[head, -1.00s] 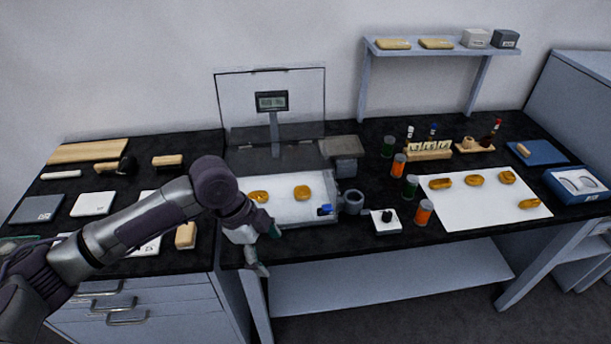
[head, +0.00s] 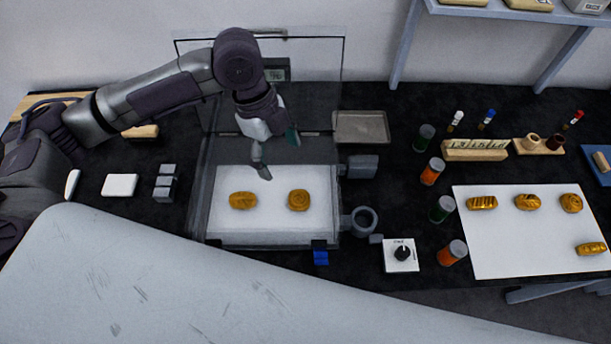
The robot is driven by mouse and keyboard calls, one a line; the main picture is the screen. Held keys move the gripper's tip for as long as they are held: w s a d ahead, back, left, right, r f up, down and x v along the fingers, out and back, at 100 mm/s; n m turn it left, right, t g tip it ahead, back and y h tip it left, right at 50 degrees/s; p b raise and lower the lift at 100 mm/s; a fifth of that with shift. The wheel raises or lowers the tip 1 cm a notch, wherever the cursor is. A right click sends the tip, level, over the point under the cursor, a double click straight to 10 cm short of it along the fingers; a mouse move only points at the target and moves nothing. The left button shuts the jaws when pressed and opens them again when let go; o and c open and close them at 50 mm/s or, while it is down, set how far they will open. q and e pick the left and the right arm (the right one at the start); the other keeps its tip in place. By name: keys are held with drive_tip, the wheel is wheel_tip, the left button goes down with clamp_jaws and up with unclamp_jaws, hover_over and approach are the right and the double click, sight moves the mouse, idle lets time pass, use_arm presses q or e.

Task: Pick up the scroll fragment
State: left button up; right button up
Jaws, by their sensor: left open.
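Two gold-brown fragments lie apart on a white pad (head: 270,232) inside a clear-walled case. The left one (head: 243,201) has an oblong outline. The right one (head: 299,200) is rounder and seems to carry a coiled pattern, so it may be the scroll fragment; its relief is too small to be sure. My left gripper (head: 278,158) is open and empty, above the back part of the case, behind both fragments in the picture and touching neither. My right gripper is out of view.
Several similar gold fragments lie on a white sheet (head: 500,250) at the right. A raised clear panel (head: 320,80) stands behind the case. A ring-shaped holder (head: 364,220), a dial box (head: 402,255) and several capped jars, one green (head: 441,209), stand right of it.

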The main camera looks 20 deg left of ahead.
use_arm(q)
wheel_tip(320, 180, down, 3)
drive_tip(key=p, duration=0.1)
hover_over(297, 196)
drive_tip(key=a, duration=0.2)
drive_tip(key=x, duration=0.3)
drive_tip(key=shift+w+a+f, duration=0.2)
drive_tip(key=shift+a+f, duration=0.1)
drive_tip(key=shift+f, duration=0.2)
drive_tip(key=shift+w+d+f, duration=0.1)
drive_tip(key=shift+d+f, duration=0.05)
drive_tip(key=shift+f, duration=0.4)
drive_tip(key=shift+d+f+p, duration=0.15)
drive_tip(key=shift+f+p, duration=0.15)
drive_tip(key=shift+f, duration=0.05)
drive_tip(key=p+x, duration=0.1)
drive_tip(key=x, duration=0.2)
drive_tip(key=shift+d+f, duration=0.1)
drive_tip(key=shift+f, duration=0.15)
drive_tip(key=shift+d+f, duration=0.1)
drive_tip(key=shift+f, duration=0.3)
drive_tip(key=c, duration=1.1)
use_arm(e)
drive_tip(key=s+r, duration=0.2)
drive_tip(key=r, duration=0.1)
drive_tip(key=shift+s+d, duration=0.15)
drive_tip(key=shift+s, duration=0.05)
